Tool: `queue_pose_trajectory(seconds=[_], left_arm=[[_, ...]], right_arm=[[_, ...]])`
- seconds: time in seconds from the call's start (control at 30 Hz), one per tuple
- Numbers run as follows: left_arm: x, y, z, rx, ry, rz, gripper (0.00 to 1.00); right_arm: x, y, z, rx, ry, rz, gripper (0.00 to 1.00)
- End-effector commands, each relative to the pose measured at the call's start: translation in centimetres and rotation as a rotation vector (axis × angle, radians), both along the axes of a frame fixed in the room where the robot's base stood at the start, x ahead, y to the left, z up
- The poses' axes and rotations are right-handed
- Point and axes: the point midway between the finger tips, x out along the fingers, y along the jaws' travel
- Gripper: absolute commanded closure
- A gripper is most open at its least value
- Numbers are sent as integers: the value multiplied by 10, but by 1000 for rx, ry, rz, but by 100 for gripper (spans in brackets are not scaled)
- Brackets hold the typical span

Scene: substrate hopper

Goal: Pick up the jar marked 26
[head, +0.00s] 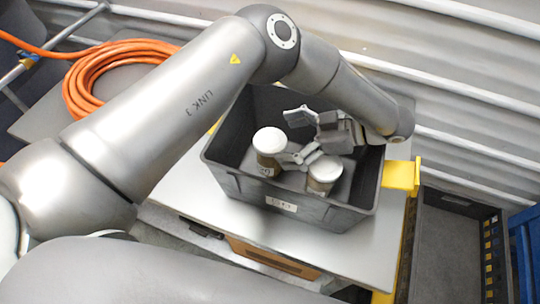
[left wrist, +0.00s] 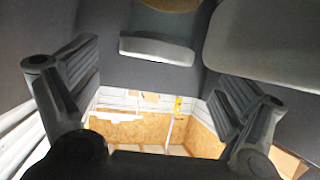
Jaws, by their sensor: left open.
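Two jars with white lids stand upright in a dark grey bin (head: 228,178). The left jar (head: 268,160) bears a small dark mark low on its side, too small to read surely. The right jar (head: 321,184) stands nearer the bin's front right; I cannot read a number on it. My left gripper (head: 287,138) is inside the bin, its open fingers pointing left toward the left jar's lid, one beyond and one nearer. Nothing is seen held. In the left wrist view both fingers (left wrist: 152,105) are spread with an empty gap; no jar is clearly identifiable there.
The bin stands on a pale table (head: 362,240). A yellow bracket (head: 401,176) is at its right. An orange hose coil (head: 100,75) lies at the back left, and a corrugated wall (head: 465,80) rises behind. Another dark container (head: 448,250) stands lower right.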

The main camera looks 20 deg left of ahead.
Motion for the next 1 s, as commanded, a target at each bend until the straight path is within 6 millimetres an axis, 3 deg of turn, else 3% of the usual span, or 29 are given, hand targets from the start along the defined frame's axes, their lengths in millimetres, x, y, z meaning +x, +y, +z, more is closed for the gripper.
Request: queue_pose_trajectory(seconds=[0.2, 0.33, 0.67, 1.0], left_arm=[[-2, 25, -9, -1, 5, 3, 6], [-4, 38, -17, 0, 3, 3, 6], [-4, 42, -22, -1, -1, 0, 6], [-4, 42, -21, -1, -1, 0, 50]], right_arm=[[0, 0, 22, 0, 0, 1, 100], [0, -1, 27, -1, 0, 1, 100], [0, -1, 27, -1, 0, 2, 100], [0, -1, 27, -1, 0, 2, 100]])
